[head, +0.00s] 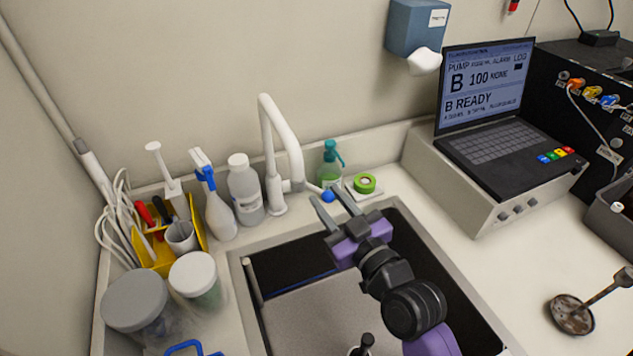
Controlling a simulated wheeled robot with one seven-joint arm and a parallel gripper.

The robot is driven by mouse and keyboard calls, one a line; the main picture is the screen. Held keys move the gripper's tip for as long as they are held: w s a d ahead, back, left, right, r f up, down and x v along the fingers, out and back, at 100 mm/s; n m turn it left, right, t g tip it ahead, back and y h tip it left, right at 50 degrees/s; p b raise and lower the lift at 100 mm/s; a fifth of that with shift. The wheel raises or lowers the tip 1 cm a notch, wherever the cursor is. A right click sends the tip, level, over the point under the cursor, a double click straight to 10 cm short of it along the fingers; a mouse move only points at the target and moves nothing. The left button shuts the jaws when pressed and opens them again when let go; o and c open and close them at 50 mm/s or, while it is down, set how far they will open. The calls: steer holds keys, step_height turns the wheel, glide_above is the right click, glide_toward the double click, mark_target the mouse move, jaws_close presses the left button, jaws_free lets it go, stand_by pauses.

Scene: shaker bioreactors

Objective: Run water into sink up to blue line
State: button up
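A white faucet (275,140) with a tall bent spout stands behind the sink (236,268). A short lever at its right side ends in a blue knob (328,196). The sink has dark walls, and a blue line (300,279) shows along its far wall. A grey speckled surface lies in the sink; I cannot make out any water or stream. My gripper (325,195), with a purple body and grey fingers, reaches over the sink's far edge. Its fingers are apart, with the blue knob between or just beyond their tips; I cannot tell whether they touch it.
A green-capped soap bottle (330,165) and green tape roll (365,183) stand right of the faucet. White bottles (244,190), a yellow caddy (158,255) and lidded jars (195,280) crowd the left. A laptop (490,145) sits on a box at right. The counter right of the sink is mostly clear.

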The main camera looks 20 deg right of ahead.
mark_target(321, 191)
steer(key=shift+w+a+p, duration=0.15)
steer(key=shift+w+p, duration=0.15)
steer(key=shift+w, duration=1)
steer(key=shift+w+a+p, duration=0.15)
steer(key=shift+w+p, duration=0.1)
steer(key=shift+w, duration=1)
jaws_close()
